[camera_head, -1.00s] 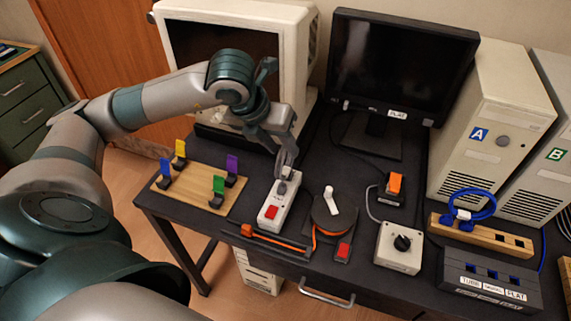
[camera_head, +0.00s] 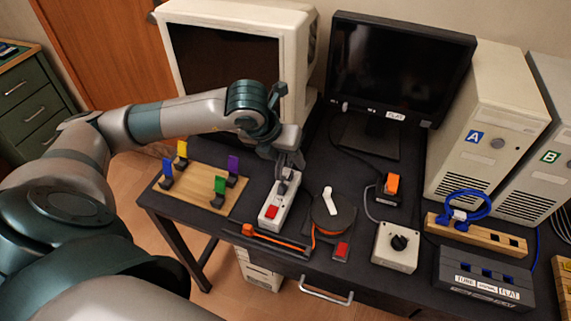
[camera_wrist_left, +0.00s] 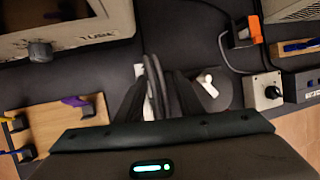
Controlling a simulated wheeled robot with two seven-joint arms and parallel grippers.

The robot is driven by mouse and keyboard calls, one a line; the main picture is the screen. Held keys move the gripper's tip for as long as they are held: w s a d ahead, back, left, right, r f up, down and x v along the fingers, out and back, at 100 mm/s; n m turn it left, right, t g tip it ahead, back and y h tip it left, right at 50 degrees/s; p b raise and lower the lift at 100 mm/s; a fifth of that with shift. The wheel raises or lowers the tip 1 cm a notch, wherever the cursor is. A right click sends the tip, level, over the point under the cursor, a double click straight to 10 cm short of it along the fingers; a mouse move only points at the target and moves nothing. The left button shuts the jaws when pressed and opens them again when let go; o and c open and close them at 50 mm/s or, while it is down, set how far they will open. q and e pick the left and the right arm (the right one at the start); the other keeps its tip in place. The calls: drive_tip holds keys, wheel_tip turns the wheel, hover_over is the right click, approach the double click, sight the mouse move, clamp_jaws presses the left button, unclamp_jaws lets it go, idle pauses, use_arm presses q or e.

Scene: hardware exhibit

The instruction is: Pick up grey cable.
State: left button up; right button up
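A white power strip (camera_head: 272,212) with a red switch lies on the dark table. A dark grey plug-like piece (camera_head: 284,187) stands at its far end. My left gripper (camera_head: 288,170) points down just over this end, close to the piece; I cannot tell whether they touch. In the left wrist view the fingers (camera_wrist_left: 157,90) stand close together over the strip (camera_wrist_left: 146,100), and their grip is unclear. A thin grey cable (camera_head: 368,203) runs up from the white knob box (camera_head: 396,246). It also shows in the left wrist view (camera_wrist_left: 228,60), away from my gripper.
A wooden board (camera_head: 205,190) with coloured clips lies left of the strip. A black disc (camera_head: 332,214) with a white lever and an orange cable (camera_head: 268,240) lie to the right and in front. A cream monitor (camera_head: 235,50) and a black monitor (camera_head: 398,65) stand behind.

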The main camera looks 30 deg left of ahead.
drive_tip(key=shift+w, duration=0.35)
use_arm(q)
drive_tip(key=c, duration=0.9)
clamp_jaws()
use_arm(e)
drive_tip(key=shift+s, duration=0.25)
use_arm(q)
drive_tip(key=shift+r, duration=0.1)
use_arm(e)
drive_tip(key=shift+s, duration=0.25)
